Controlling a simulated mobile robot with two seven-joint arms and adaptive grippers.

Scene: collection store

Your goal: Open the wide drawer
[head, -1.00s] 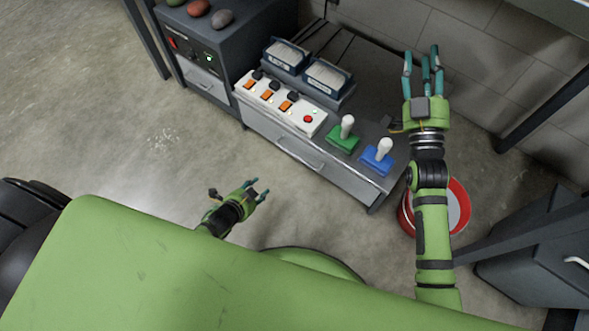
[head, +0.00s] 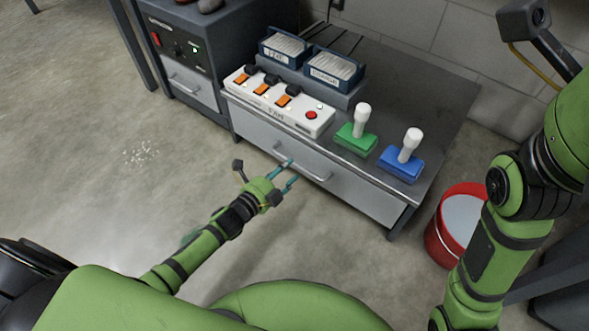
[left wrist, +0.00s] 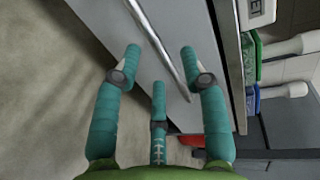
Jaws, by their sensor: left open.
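The wide drawer (head: 357,192) is a light grey front under the dark bench top, and it looks closed. Its bar handle (head: 303,166) runs along the middle of the front. In the left wrist view the handle (left wrist: 163,45) crosses the drawer front (left wrist: 190,22) just beyond the fingertips. My left gripper (head: 290,172) is open and empty at the handle, with its fingers pointing at the drawer. In the left wrist view the fingers (left wrist: 160,55) are spread, and the handle appears between the two outer tips. I cannot tell whether they touch it. My right gripper is out of the head view.
On the bench top (head: 445,115) stand a white switch panel (head: 275,103), a green joystick (head: 356,138), a blue joystick (head: 402,163) and two card trays (head: 333,67). A narrow drawer unit (head: 192,87) stands left. A red bucket (head: 440,238) is at right. The floor before the drawer is clear.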

